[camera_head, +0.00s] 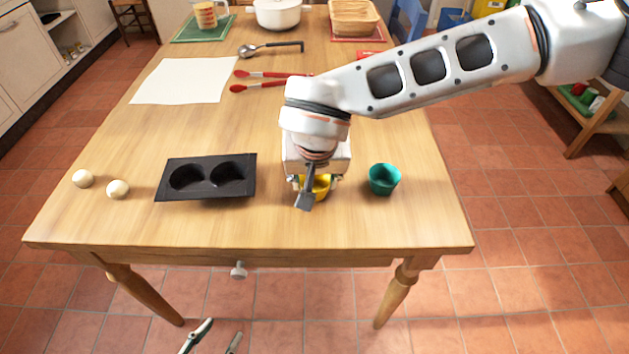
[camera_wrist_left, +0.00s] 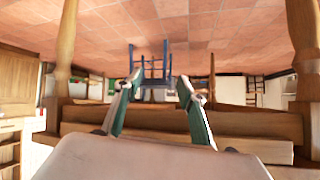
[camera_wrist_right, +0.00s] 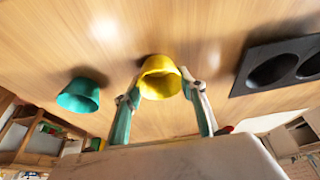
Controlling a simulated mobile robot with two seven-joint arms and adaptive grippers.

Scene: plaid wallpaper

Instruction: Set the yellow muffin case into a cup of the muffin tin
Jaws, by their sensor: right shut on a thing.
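The yellow muffin case (camera_head: 322,190) is on or just above the table, partly hidden by my right gripper (camera_head: 309,192). My right gripper is shut on it; the right wrist view shows the yellow case (camera_wrist_right: 160,78) between the two fingertips. The black muffin tin (camera_head: 206,194) lies to the left of it, with two empty cups in a row. It also shows at the right of the right wrist view (camera_wrist_right: 245,79). My left gripper (camera_head: 212,335) is low in front of the table, its fingers apart and empty, as the left wrist view (camera_wrist_left: 160,90) shows.
A teal muffin case (camera_head: 384,180) stands right of my right gripper. Two pale balls (camera_head: 83,178) lie left of the tin. White paper (camera_head: 186,80), red-handled tools (camera_head: 262,87) and a ladle (camera_head: 270,47) lie further back. The table (camera_head: 275,215) is clear between tin and yellow case.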

